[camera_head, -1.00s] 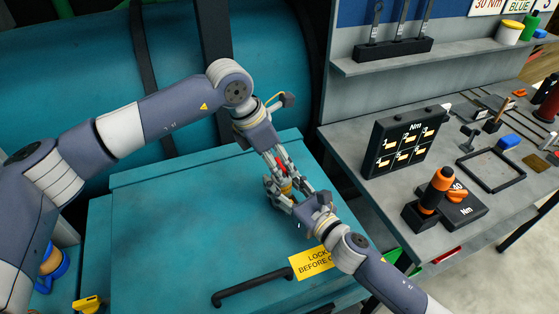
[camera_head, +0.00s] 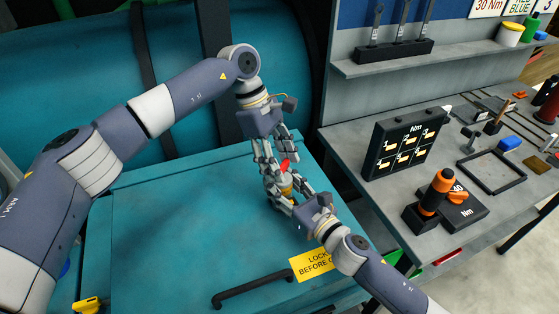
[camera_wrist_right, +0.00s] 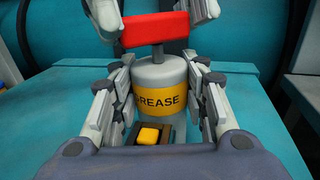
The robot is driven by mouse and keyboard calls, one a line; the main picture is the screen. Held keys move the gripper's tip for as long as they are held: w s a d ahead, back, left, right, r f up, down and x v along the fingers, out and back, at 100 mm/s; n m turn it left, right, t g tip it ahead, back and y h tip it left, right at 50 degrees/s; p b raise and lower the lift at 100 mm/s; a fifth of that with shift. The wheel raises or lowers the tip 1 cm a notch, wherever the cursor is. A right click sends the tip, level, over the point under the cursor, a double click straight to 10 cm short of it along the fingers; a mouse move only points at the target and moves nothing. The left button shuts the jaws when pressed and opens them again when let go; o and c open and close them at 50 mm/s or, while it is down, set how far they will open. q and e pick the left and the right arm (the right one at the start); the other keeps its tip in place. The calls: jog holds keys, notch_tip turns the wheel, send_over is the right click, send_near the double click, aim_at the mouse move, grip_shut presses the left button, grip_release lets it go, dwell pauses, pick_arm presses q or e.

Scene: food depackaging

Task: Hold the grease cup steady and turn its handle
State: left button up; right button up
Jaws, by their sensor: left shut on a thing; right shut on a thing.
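The grease cup (camera_wrist_right: 160,78) is a grey cylinder with a yellow GREASE band, standing upright on the teal cover; it shows small in the head view (camera_head: 285,185). Its red T-shaped handle (camera_wrist_right: 157,30) is on top and shows tilted in the head view (camera_head: 284,165). My right gripper (camera_wrist_right: 160,105) is shut around the cup's body, one finger on each side. My left gripper (camera_head: 277,165) comes from above and is shut on the red handle; its fingertips show at the top of the right wrist view (camera_wrist_right: 155,12). Fingers hide part of the cup.
A black bar handle (camera_head: 252,287) and yellow LOCK sign (camera_head: 310,264) are on the teal cover (camera_head: 170,235). The grey workbench (camera_head: 385,210) at right holds a torque display (camera_head: 405,143) and an orange-handled tool (camera_head: 437,190).

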pick_arm(q)
jog(key=shift+m+g, duration=0.3)
jog(key=shift+m, duration=0.6)
jog(key=shift+f, duration=0.1)
jog(key=o, duration=1.1)
jog(key=v, duration=1.2)
jog(key=shift+w+d, duration=0.1)
jog(key=shift+w, duration=0.05)
pick_arm(e)
jog(key=o, duration=1.4)
